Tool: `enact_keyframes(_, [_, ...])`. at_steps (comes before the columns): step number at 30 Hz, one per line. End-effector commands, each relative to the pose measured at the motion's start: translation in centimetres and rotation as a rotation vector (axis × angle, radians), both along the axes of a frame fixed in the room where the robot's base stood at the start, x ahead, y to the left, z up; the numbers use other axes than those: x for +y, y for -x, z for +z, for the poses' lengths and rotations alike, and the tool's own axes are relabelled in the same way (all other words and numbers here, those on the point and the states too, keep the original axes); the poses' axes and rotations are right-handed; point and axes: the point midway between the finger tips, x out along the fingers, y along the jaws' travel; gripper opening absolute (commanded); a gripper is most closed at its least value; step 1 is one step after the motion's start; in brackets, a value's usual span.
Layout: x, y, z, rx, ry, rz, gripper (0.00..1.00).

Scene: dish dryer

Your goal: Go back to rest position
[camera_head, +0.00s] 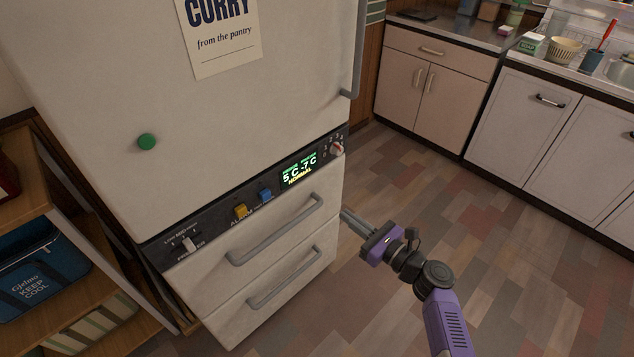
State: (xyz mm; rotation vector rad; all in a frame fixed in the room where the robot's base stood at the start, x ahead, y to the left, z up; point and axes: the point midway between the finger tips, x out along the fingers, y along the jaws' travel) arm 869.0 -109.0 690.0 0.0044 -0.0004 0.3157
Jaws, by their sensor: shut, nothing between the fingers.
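My gripper (347,218) is in the right middle of the head view, at the end of my purple and dark grey arm. Its fingers are shut with nothing between them. They point up and left toward the right edge of the fridge-freezer (240,120). I cannot tell whether they touch it. The fridge's control panel shows a lit display (299,171) reading 5 C and -7 C. Two freezer drawers (280,257) below the panel are closed.
A wooden shelf (30,208) with a blue cooler bag (38,275) stands left of the fridge. Closed cabinets (520,115) and a counter line the back right. The tiled floor (520,270) to the right of my arm is clear.

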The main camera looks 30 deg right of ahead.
Motion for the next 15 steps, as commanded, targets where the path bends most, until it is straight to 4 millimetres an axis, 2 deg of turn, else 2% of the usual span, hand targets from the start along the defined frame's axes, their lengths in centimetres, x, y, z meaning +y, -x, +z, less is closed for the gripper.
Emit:
enact_keyframes(6, [0.0,0.1,0.0,-0.003,0.010,0.000,0.00])
enact_keyframes(9, [-0.5,-0.1,-0.3,-0.014,0.076,-0.020,0.00])
enact_keyframes(11, [-1.2,-0.3,-0.6,-0.015,0.175,-0.047,0.00])
enact_keyframes(13, [-2.6,-0.8,-0.3,-0.025,0.356,-0.089,0.00])
enact_keyframes(15, [-3.7,-0.4,-0.4,-0.021,0.562,-0.131,0.00])
